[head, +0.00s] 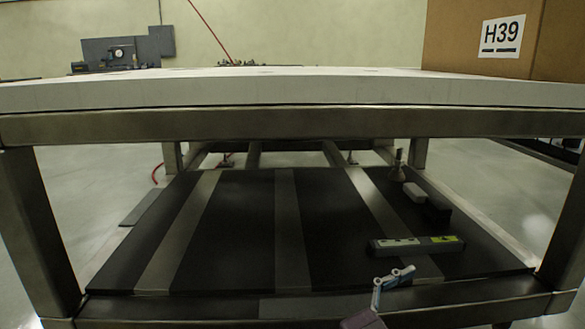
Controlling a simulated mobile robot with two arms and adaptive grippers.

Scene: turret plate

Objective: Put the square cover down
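I cannot make out a square cover for certain in the head view. A small jointed blue and white part, which looks like my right gripper (392,277), shows low right of centre, in front of the lower shelf's front edge. A dull purple piece (362,320) joins its lower end and is cut off by the bottom of the picture; I cannot tell whether it is part of my arm or something held. Whether the fingers are open or shut is not clear. My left gripper is not in view.
A table with a pale top (250,90) spans the view above a black and grey striped lower shelf (230,230). On the shelf's right lie a long bar (415,245), a white block (414,193), a dark block (438,211) and a cone-shaped part (397,168). Its left and middle are clear.

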